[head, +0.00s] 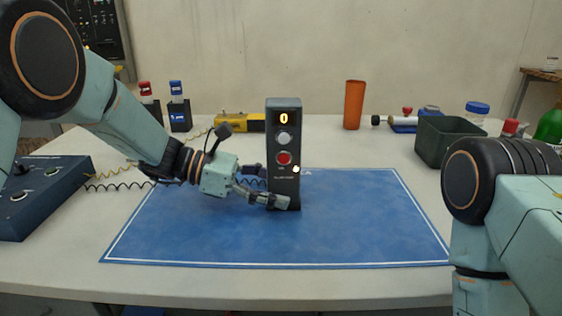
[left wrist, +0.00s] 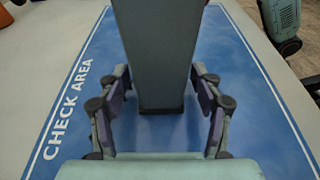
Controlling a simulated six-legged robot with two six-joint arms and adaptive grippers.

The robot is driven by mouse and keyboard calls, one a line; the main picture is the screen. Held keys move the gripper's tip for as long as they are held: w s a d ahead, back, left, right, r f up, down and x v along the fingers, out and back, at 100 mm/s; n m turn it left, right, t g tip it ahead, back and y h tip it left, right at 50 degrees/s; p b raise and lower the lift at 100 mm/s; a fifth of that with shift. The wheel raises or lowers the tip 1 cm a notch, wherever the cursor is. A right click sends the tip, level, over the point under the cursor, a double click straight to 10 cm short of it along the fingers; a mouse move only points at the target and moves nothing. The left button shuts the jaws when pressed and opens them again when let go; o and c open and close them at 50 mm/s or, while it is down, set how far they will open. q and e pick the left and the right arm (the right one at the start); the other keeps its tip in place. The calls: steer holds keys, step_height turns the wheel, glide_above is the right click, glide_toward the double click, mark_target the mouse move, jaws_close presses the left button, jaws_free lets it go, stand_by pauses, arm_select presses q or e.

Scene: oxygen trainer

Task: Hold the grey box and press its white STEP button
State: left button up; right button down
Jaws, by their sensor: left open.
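The grey box (head: 284,190) stands upright on the blue mat (head: 370,225). Its front has an orange display reading 0, a whitish round button (head: 283,138) below that, and a red button (head: 284,158) lower down. My left gripper (head: 270,186) is open at the box's lower part, coming from the left, with one finger passing in front of it. In the left wrist view the box (left wrist: 160,50) stands between the two spread fingers (left wrist: 162,100), with gaps visible on both sides. My right arm shows at the right edge; its gripper is not visible.
A blue-grey control box (head: 40,200) with coiled cords lies at the left. Behind the mat are red- and blue-capped items, a yellow tool (head: 232,121), an orange cup (head: 354,105) and a dark green bin (head: 447,142). The mat right of the box is clear.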

arm_select(q)
steer(key=shift+d, duration=0.2)
steer(key=shift+f, duration=0.1)
steer(key=shift+c, duration=0.4)
steer(key=c, duration=0.8)
stand_by(1.6)
